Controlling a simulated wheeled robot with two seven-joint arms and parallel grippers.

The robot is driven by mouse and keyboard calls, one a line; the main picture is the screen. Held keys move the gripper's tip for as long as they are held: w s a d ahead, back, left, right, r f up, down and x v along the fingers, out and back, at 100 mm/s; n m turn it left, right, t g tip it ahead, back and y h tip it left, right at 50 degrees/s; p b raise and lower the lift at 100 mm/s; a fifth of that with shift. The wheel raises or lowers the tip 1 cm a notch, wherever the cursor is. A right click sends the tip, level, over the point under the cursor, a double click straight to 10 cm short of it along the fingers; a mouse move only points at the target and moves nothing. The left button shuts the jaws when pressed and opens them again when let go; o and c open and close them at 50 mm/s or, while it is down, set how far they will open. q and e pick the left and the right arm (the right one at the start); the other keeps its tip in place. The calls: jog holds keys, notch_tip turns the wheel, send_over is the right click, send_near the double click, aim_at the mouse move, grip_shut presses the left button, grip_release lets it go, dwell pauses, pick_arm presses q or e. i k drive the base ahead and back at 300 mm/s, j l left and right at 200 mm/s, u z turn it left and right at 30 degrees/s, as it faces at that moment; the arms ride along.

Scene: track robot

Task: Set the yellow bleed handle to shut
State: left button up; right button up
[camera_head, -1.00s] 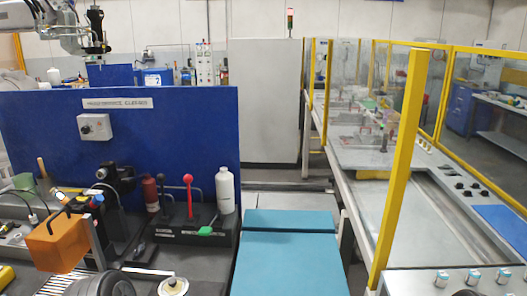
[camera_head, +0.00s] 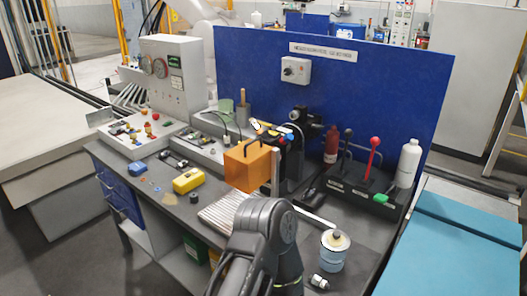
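A pale board (camera_head: 117,130) with several small red and yellow fittings lies on the left end of the grey bench, in front of a white cabinet with two round gauges (camera_head: 160,67). A black arm link of mine covers the front middle of the bench. Neither gripper is in view.
A tall blue panel (camera_head: 240,65) backs the bench. A white bottle (camera_head: 408,163) and a round can (camera_head: 333,252) stand at right. The bench's front left strip is fairly clear.

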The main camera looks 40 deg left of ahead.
aim_at(269, 126)
jog(key=j+u, duration=0.15)
jog(key=j, duration=0.45)
jog(key=j+u, duration=0.1)
jog(key=j, duration=0.5)
jog(key=i+j+u, duration=0.15)
jog(key=j, duration=0.45)
jog(key=j+u, duration=0.1)
jog(key=j, duration=0.5)
jog(key=k+j+z, duration=0.15)
jog(key=z, duration=0.25)
jog(key=k, duration=0.1)
